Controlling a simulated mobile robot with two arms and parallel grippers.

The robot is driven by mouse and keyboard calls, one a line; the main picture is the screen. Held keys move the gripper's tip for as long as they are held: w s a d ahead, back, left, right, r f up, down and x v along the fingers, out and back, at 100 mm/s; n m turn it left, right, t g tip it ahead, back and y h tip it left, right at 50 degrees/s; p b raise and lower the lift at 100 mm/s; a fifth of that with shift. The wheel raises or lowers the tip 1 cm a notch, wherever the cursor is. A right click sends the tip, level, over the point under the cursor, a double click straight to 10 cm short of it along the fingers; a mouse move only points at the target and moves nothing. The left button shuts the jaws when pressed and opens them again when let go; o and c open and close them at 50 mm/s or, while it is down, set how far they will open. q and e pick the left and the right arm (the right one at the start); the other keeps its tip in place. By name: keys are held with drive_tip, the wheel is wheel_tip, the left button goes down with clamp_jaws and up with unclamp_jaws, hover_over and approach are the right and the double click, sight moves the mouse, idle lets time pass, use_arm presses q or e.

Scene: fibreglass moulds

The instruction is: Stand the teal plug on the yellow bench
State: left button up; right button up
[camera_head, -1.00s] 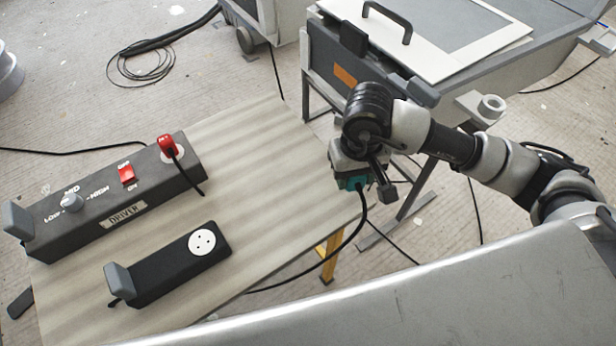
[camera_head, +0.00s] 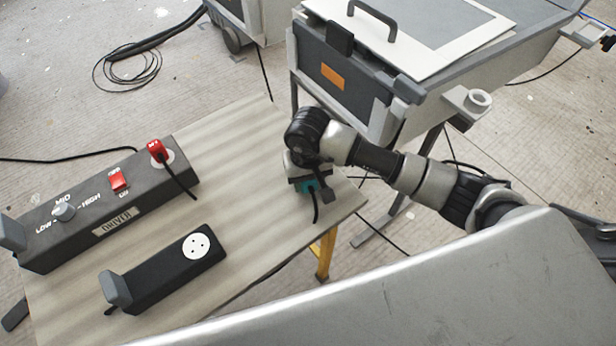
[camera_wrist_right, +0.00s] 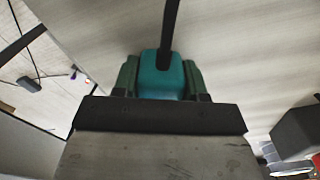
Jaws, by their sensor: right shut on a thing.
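The teal plug (camera_wrist_right: 162,75) is held between the fingers of my right gripper (camera_wrist_right: 160,82), with its black cord running out of the end. In the head view the plug (camera_head: 311,186) shows just below my right gripper (camera_head: 308,184), which is shut on it over the right end of the bench top. The bench (camera_head: 250,150) has a pale wood-grain top and a yellow leg (camera_head: 325,256). I cannot tell whether the plug touches the top. The gripper partly hides the plug. My left gripper is not in view.
On the bench stand a grey DRIVER box (camera_head: 105,205) with a red plug (camera_head: 157,152) in it, and a black block with a white socket (camera_head: 196,246). A grey machine (camera_head: 420,70) stands behind at the right. The bench middle is clear.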

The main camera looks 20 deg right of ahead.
drive_tip(key=shift+f, duration=0.15)
drive_tip(key=o, duration=1.2)
drive_tip(key=shift+r, duration=0.4)
wheel_tip(320, 180, up, 12)
drive_tip(key=p, duration=0.6)
drive_tip(key=shift+f, duration=0.2)
